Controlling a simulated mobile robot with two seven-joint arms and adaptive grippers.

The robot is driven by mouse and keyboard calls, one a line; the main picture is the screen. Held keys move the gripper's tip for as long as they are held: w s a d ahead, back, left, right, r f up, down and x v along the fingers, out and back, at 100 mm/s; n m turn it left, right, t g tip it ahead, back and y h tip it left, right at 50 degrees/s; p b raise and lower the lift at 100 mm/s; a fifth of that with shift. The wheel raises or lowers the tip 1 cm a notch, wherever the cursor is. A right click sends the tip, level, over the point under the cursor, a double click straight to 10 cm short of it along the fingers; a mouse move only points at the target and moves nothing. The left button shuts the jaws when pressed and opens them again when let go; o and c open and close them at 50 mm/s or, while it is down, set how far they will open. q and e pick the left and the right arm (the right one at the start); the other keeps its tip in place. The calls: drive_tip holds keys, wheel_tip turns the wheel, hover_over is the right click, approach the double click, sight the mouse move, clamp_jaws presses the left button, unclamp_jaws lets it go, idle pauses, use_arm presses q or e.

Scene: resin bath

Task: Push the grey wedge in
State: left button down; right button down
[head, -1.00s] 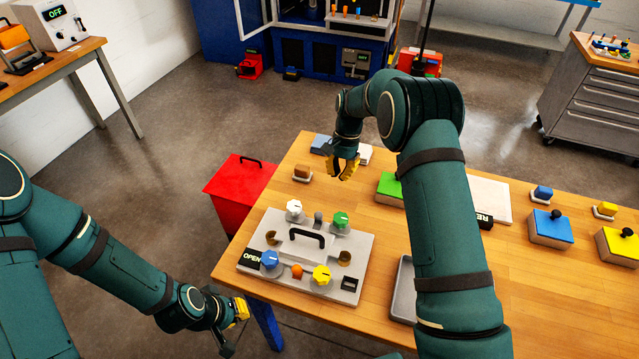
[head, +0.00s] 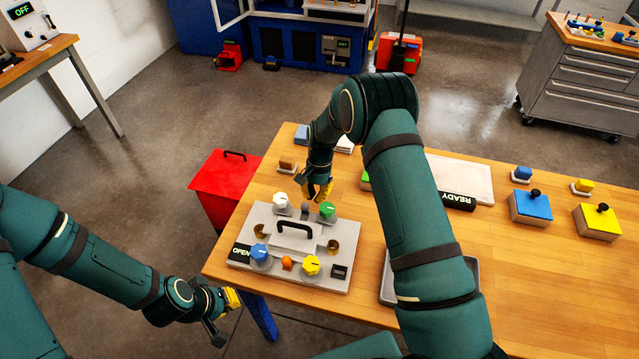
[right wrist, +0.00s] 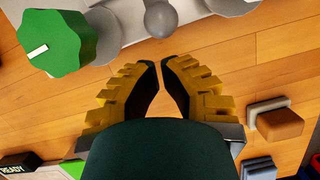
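A grey panel box (head: 245,253) with a black handle stands at the table's near left corner. A small grey piece (head: 304,208) sits at its back edge between the white and green knobs. I take it for the wedge, though its wedge shape cannot be made out. In the right wrist view it shows as a rounded grey knob (right wrist: 160,18) at the top. My right gripper (head: 318,190) is just behind it, above the table and apart from it. Its fingertips (right wrist: 159,65) are almost together, with nothing between them. My left gripper (head: 226,314) is open and empty, left of the table.
The panel carries a white knob (head: 281,201), a green knob (head: 327,210), a blue knob (head: 260,254), a yellow knob (head: 311,265) and an orange button (head: 287,263). A brown block (head: 287,163) lies behind. A grey tray (head: 386,290) is to the right, partly under my arm.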

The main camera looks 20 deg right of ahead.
drive_tip(key=shift+s+a+r, duration=0.15)
drive_tip(key=shift+s+a, duration=0.15)
drive_tip(key=shift+s, duration=0.05)
use_arm(q)
drive_tip(key=shift+r, duration=0.15)
use_arm(e)
drive_tip(key=shift+s+a, duration=0.1)
